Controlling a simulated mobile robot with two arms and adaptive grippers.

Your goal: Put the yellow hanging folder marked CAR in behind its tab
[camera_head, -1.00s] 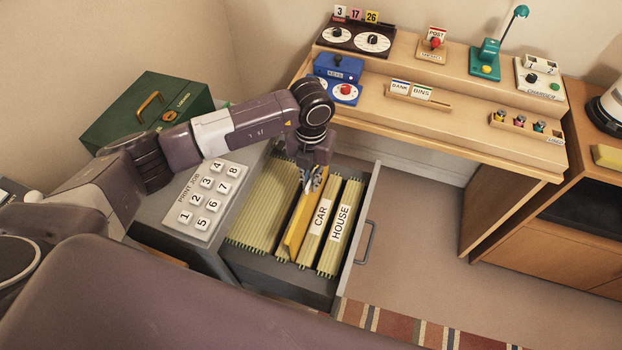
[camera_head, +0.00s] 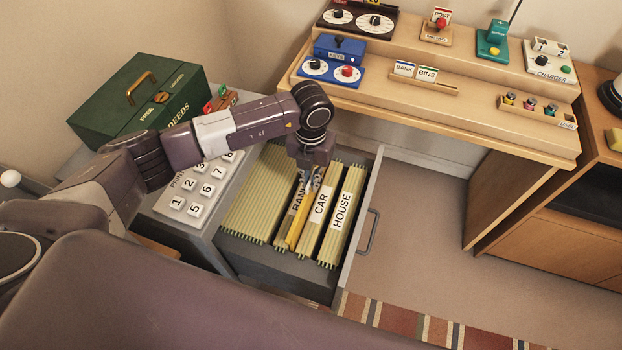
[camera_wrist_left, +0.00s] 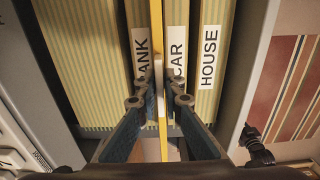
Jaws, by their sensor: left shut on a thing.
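My left gripper (camera_head: 313,180) is over the open file drawer and shut on the yellow hanging folder (camera_head: 297,229). The folder is upright and seen nearly edge-on; no marking on it can be read. It is between the BANK tab (camera_head: 296,202) and the CAR tab (camera_head: 319,206), with the HOUSE tab (camera_head: 342,211) further right. In the left wrist view the fingers (camera_wrist_left: 159,98) pinch the thin yellow folder (camera_wrist_left: 157,45), with the CAR tab (camera_wrist_left: 177,58) just to its right. The folder's lower part is hidden. My right gripper is not in view.
The grey drawer (camera_head: 357,205) stands open, with a row of striped folders (camera_head: 258,200) at its left. A panel of numbered buttons (camera_head: 196,190) and a green DEEDS box (camera_head: 140,98) are left of it. The desk (camera_head: 440,108) is behind.

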